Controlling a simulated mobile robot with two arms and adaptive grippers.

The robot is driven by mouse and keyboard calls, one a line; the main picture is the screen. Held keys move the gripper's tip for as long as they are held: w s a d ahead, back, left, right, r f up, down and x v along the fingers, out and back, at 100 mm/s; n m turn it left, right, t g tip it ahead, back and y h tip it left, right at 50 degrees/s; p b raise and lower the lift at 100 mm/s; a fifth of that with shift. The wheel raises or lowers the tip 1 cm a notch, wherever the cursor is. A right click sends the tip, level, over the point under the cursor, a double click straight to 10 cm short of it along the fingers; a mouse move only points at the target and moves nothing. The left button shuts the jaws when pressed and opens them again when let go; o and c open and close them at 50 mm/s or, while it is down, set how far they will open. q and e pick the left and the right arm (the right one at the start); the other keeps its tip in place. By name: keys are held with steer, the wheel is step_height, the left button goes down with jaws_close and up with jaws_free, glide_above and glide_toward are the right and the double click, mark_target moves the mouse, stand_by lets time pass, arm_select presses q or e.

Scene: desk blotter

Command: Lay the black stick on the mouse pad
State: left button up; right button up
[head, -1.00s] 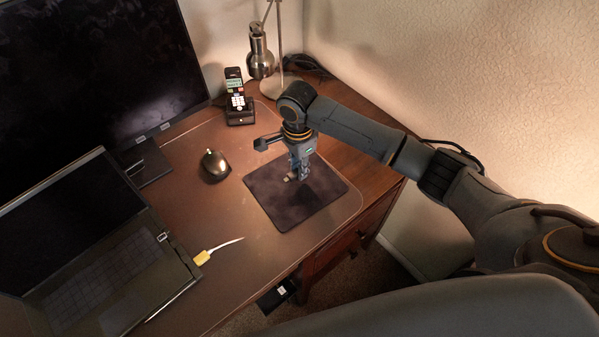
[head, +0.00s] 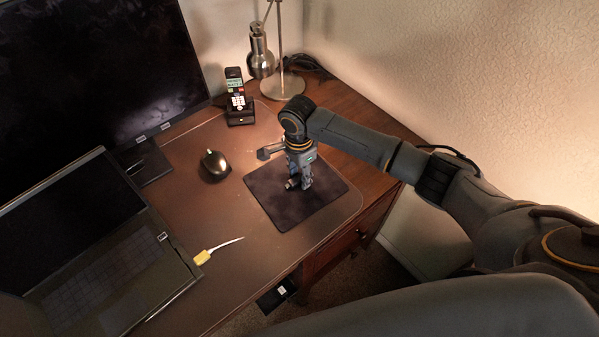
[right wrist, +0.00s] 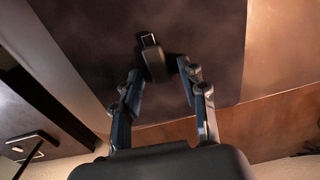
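The black stick (right wrist: 155,65), a small USB stick with a metal plug, shows against the dark mouse pad (right wrist: 205,35) in the right wrist view. It appears to lie on the pad, between the fingertips. My right gripper (right wrist: 160,72) is open, with a gap on each side of the stick. In the head view my right gripper (head: 299,186) points down, low over the middle of the mouse pad (head: 283,212). Only the stick's bright end (head: 291,184) shows there, beside the fingers. My left gripper is not in view.
A computer mouse (head: 215,164) sits left of the pad. A phone in its cradle (head: 238,104) and a lamp (head: 282,85) stand behind. The desk's edge is close to the pad's right side.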

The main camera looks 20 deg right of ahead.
mark_target(299, 178)
steer(key=shift+r, duration=0.15)
step_height(299, 178, up, 12)
steer(key=shift+a, duration=0.15)
steer(key=shift+s, duration=0.15)
stand_by(0.6)
